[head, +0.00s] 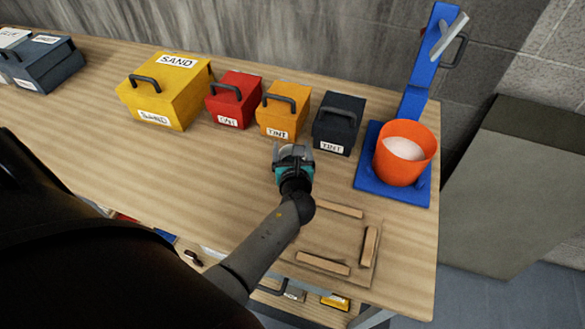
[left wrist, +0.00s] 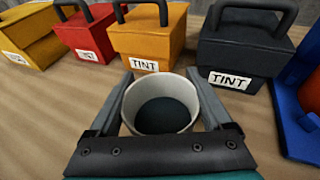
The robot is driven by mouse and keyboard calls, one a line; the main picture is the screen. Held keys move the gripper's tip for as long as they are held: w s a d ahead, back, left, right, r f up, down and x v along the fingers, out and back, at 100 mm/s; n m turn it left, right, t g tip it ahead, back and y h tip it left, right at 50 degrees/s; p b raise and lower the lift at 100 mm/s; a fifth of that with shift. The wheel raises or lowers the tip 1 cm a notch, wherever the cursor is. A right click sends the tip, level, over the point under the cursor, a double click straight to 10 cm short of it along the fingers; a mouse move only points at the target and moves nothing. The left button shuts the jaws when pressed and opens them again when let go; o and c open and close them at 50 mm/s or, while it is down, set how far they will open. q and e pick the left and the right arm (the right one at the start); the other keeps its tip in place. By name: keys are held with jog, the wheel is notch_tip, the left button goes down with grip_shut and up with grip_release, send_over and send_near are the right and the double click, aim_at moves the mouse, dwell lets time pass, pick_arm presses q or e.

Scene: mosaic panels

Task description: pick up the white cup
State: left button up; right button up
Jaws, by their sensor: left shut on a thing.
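The white cup (left wrist: 160,84) stands between the two fingers of my left gripper in the left wrist view, with its round rim facing the camera and a dark teal-grey inside. My left gripper (head: 293,154) is shut on the cup, one finger along each side. In the head view the gripper is over the wooden bench, in front of the orange and dark boxes, and mostly hides the cup. I cannot tell whether the cup's base touches the bench. My right gripper is not in view.
Behind the gripper stand a yellow SAND box (head: 168,90), a red box (head: 232,100), an orange TINT box (head: 281,111) and a dark TINT box (head: 338,123). An orange bucket (head: 405,153) with white contents sits on a blue stand (head: 368,167). A wooden frame (head: 323,264) lies near the front.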

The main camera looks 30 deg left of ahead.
pick_arm(q)
jog(key=shift+c, duration=0.8)
jog(key=shift+r, duration=0.15)
